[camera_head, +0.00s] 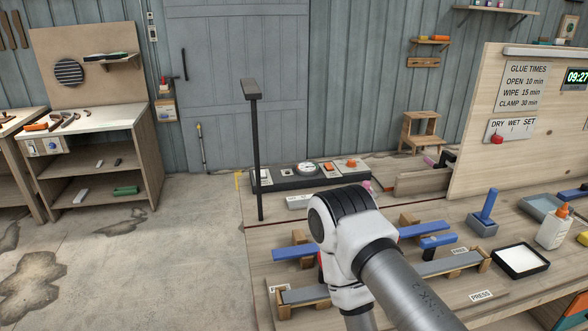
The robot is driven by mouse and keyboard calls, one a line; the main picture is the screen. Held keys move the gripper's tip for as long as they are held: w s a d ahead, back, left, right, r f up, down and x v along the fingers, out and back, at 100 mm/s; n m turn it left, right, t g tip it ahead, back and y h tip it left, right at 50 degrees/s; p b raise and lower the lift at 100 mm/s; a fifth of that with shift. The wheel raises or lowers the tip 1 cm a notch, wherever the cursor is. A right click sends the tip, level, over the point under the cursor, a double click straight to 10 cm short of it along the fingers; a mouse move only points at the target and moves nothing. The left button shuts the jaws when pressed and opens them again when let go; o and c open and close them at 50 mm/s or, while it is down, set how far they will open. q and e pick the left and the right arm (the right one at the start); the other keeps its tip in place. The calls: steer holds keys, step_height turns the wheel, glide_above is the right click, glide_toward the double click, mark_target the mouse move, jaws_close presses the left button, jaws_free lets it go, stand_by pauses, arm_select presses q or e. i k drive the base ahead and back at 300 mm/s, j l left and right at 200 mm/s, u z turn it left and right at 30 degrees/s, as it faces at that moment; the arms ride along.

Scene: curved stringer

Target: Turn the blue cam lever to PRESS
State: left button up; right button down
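A short blue lever (438,241) lies at the right end of the wooden jig, beside the FREE label (460,250); it looks like the cam lever. The PRESS label (481,295) lies on the bench nearer the front, apart from the lever. A longer blue strip (294,252) lies across the jig behind my arm and shows again on its right. A grey bar (450,265) lies in front. My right arm comes in from the lower right and covers the jig's middle. Neither gripper shows; any contact there is hidden.
An upright blue handle (488,205) stands on a grey-blue block. A glue bottle (553,228) and a black-rimmed white tray (521,261) stand at right. A dark post (257,160) rises at the bench's back left. A wooden panel (520,140) closes the back right.

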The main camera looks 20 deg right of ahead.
mark_target(432, 241)
steer(key=z, duration=1.75)
steer(key=l+z, duration=0.2)
steer(key=z, duration=0.25)
steer(key=i+l+z, duration=0.1)
steer(key=z, duration=0.3)
steer(key=l, duration=0.1)
